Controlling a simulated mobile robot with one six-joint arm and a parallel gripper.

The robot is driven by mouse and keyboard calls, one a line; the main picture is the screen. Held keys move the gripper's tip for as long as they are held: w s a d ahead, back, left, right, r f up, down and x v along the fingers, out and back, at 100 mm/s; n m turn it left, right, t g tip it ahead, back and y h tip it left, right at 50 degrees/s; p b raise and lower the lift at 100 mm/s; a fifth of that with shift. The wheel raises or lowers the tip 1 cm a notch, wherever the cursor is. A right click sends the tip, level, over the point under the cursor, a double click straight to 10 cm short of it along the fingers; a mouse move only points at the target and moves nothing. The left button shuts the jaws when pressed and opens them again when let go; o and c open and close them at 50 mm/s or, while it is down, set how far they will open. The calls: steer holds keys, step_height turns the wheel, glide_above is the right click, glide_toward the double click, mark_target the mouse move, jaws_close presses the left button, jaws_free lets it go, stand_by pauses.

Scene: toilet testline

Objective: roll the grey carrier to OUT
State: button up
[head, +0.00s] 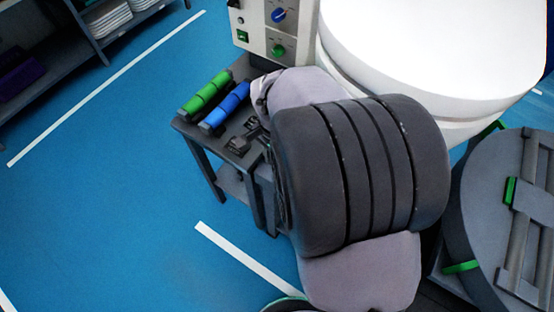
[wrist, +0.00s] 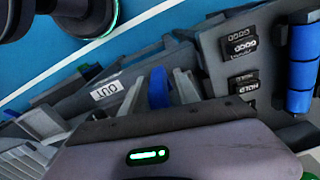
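The OUT label (wrist: 107,91) shows in the wrist view on a dark grey sloped part. No part is clearly recognisable as the grey carrier. A round grey platform (head: 480,215) with rails and green clips stands at the right of the head view. My gripper (wrist: 158,95) is low in the wrist view, above its grey wrist body with a green light. Light grey pieces stand on both sides of a blue piece (wrist: 158,87) there; I cannot tell whether they are fingers or whether anything is held. My arm hides the gripper in the head view.
A small dark table (head: 185,127) holds a green cylinder (head: 206,93), a blue cylinder (head: 226,107) and small black blocks (head: 240,143). A control box (head: 262,30) and a large white rounded body (head: 430,45) stand behind. Blue floor at left is clear.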

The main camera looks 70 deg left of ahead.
step_height(320, 180, up, 18)
steer(key=p, duration=0.5)
steer(key=shift+f+p, duration=0.25)
steer(key=shift+p, duration=0.1)
